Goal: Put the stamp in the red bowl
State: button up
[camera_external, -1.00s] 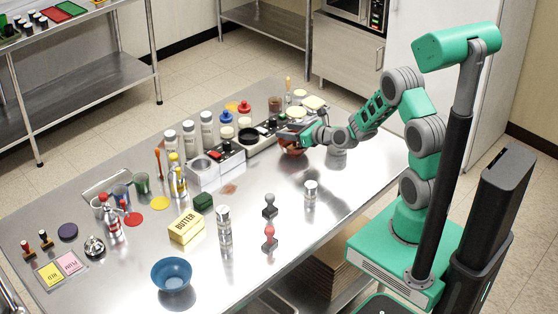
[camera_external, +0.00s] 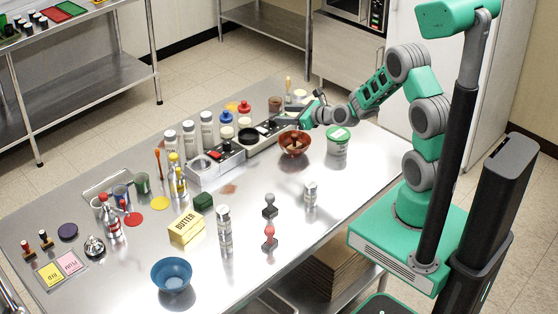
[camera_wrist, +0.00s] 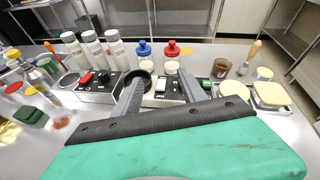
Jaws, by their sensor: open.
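The red bowl (camera_external: 295,146), reddish-brown, stands toward the far right of the table in the external view. A small brown and dark thing, seemingly the stamp (camera_external: 294,138), sits inside it and pokes up above the rim. Its lower part is hidden by the bowl. My gripper (camera_external: 286,119) is above and just behind the bowl, apart from it. In the wrist view my gripper (camera_wrist: 160,88) has its two fingers spread with nothing between them. The bowl does not show in the wrist view.
A green-lidded tub (camera_external: 338,141) stands right of the bowl. A control unit with knobs (camera_external: 262,133) lies behind-left. Two small stamp-like things (camera_external: 45,239) stand at the far left by labelled cards (camera_external: 62,267). A blue bowl (camera_external: 172,275) stands in front. Table between is partly clear.

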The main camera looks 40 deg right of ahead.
jog(key=s+a+r+n+g+b, duration=0.1)
jog(key=s+a+r+n+g, duration=0.3)
jog(key=n, duration=0.5)
jog(key=s+a+r+n+g, duration=0.1)
jog(key=s+a+r+n, duration=0.15)
jog(key=s+n, duration=0.5)
jog(key=s+r+n+g+h+b, duration=0.1)
jog(key=s+n+g, duration=0.3)
jog(key=s+n, duration=1.2)
jog(key=shift+s+d+r+h, duration=0.5)
jog(key=shift+s+r, duration=0.15)
jog(key=shift+r, duration=0.25)
